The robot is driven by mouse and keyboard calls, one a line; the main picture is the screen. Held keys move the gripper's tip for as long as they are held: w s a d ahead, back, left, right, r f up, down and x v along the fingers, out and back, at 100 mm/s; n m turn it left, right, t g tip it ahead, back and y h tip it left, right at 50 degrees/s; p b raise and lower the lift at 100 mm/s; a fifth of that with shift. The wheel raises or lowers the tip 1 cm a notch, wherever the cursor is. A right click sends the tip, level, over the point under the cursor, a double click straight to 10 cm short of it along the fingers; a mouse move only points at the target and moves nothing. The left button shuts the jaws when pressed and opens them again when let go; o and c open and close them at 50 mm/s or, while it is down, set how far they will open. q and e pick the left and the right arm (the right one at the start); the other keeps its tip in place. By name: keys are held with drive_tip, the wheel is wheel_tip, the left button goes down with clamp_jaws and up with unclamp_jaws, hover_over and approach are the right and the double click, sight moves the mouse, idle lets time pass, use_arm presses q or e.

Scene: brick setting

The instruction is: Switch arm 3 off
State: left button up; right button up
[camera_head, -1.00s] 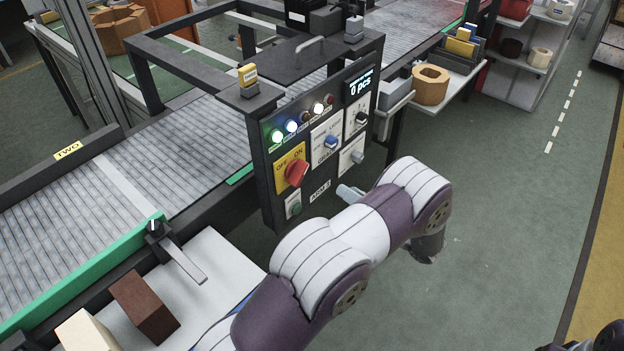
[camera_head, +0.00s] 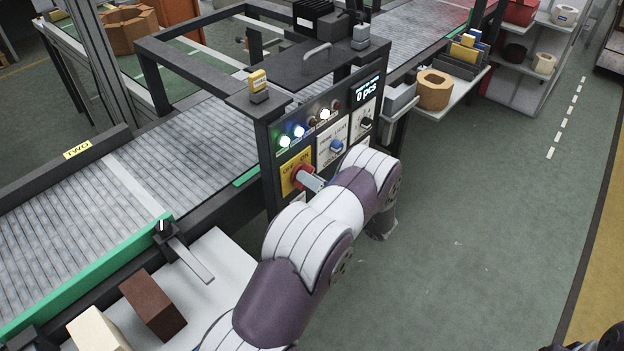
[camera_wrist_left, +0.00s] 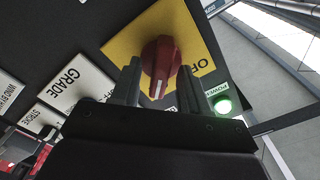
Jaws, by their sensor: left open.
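The control panel (camera_head: 276,148) stands upright on the frame over the conveyor. Its red rotary switch (camera_head: 299,174) sits on a yellow plate (camera_head: 287,163) marked OFF and ON. In the left wrist view the red switch (camera_wrist_left: 160,62) is in front of the yellow plate, its white mark towards the bottom of the picture. My left gripper (camera_head: 314,182) is at the switch, open, with one finger on each side of the knob (camera_wrist_left: 160,90). I cannot tell whether the fingers touch it. My arm hides the panel's lower part. My right gripper is not clearly seen.
A green POWER lamp (camera_wrist_left: 223,106) is lit. A white plate with a blue knob (camera_head: 335,147) and a black knob (camera_head: 365,122) are close to the right. A brown block (camera_head: 153,304) and a cream block (camera_head: 98,330) lie at lower left. Green floor is clear at right.

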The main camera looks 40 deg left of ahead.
use_arm(q)
clamp_jaws()
drive_tip(key=shift+n, duration=0.4)
drive_tip(key=shift+s+n+b, duration=0.2)
drive_tip(key=shift+n+b, duration=5.5)
drive_tip(key=shift+n, duration=2.8)
unclamp_jaws()
